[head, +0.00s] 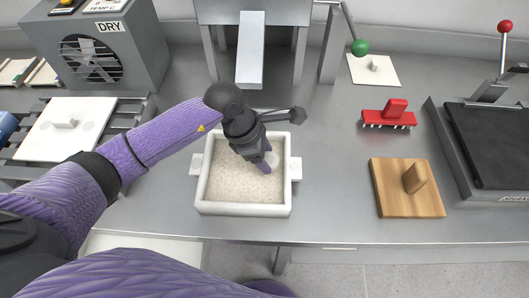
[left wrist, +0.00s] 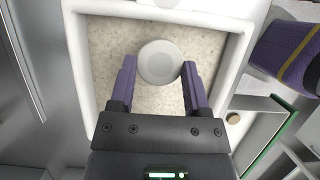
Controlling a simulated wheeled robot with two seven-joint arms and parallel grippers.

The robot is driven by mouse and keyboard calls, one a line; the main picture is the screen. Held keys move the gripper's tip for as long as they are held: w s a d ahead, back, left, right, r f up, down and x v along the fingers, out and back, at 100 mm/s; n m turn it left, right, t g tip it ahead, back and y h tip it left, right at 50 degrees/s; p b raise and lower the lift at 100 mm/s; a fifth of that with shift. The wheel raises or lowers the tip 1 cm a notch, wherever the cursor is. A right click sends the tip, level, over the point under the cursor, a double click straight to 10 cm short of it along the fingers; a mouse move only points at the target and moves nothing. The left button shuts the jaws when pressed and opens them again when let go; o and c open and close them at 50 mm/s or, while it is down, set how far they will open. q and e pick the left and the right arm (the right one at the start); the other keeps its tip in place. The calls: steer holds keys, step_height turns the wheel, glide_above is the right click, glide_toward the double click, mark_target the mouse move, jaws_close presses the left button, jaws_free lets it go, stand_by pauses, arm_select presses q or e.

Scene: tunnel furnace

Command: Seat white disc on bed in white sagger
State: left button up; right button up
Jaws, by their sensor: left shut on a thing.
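The white sagger (head: 201,190) is a square open box with side lugs on the metal counter. A pale, grainy bed (head: 235,185) fills its floor. My left gripper (head: 266,163) reaches down into the sagger, toward its back right part. In the left wrist view its two purple fingers (left wrist: 159,75) are shut on the sides of the white disc (left wrist: 160,62), which lies flat to the camera over the bed. In the head view the fingers and wrist largely cover the disc. Whether the disc touches the bed is hard to tell. My right gripper is not in view.
A wooden block with a handle (head: 405,190) and a red brush-like tool (head: 388,116) lie right of the sagger. A grey chute (head: 250,50) stands behind it. A white plate on a rack (head: 66,128) is at left. Bare counter (head: 335,190) lies just right of the sagger.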

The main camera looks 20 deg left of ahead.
arm_select(q)
steer(key=shift+f+b, duration=1.25)
steer(key=shift+f, duration=0.2)
steer(key=shift+f+b, duration=0.3)
steer(key=shift+f, duration=0.1)
steer(key=o, duration=1.3)
steer(key=p+v, duration=0.2)
steer(key=v, duration=0.8)
